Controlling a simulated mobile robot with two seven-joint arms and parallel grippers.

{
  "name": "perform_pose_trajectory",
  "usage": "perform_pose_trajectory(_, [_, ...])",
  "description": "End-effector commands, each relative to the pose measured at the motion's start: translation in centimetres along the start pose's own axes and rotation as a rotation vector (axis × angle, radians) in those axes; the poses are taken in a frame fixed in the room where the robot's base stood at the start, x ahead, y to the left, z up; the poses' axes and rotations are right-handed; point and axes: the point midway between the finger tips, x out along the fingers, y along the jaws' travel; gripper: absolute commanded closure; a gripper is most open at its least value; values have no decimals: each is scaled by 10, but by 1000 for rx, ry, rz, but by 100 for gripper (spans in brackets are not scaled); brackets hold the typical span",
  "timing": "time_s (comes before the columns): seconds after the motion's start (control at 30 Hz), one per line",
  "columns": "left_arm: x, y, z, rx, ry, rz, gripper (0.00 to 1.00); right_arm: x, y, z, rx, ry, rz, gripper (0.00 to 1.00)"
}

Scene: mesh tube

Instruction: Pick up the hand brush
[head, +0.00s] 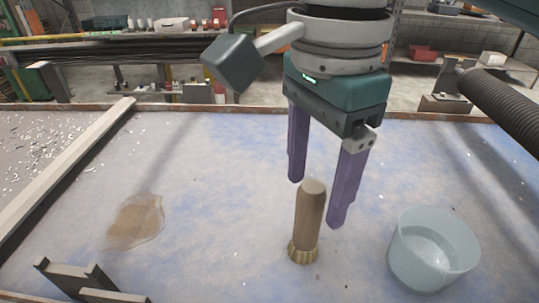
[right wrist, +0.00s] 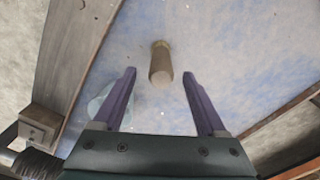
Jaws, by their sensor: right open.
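The hand brush (head: 309,212) stands upright on the table, with a brown rounded handle on top and a short ring of yellowish bristles at the bottom. My right gripper (head: 316,203) is open and points down, its two purple fingers above and behind the brush, with nothing held. In the right wrist view the brush (right wrist: 160,65) shows ahead of the gap between the open fingers (right wrist: 159,73), with no visible contact. My left gripper is in neither view.
A pale blue bowl (head: 432,250) stands right of the brush. A brownish wet patch (head: 136,221) lies to the left. A grey bracket (head: 75,277) is at the front left, and a dark ribbed tube (head: 503,108) at the right.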

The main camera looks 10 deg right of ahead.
Motion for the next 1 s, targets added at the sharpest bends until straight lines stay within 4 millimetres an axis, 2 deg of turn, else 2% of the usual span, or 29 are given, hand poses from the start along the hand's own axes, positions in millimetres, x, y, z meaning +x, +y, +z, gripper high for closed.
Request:
perform_pose_trajectory(0.17, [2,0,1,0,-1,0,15,17,0,0,-1,1,0,26])
perform_pose_trajectory(0.43, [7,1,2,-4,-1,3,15,58,-1,1,-1,1,-1,26])
perform_pose_trajectory(0.53, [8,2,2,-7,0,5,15,64,-1,2,-3,1,-3,26])
perform_pose_trajectory(0.73, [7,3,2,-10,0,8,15,65,-1,2,-4,0,-4,26])
perform_pose_trajectory(0.77, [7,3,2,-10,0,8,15,65,-1,2,-4,0,-4,27])
perform_pose_trajectory(1.0, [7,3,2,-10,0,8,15,65,-1,2,-4,0,-4,54])
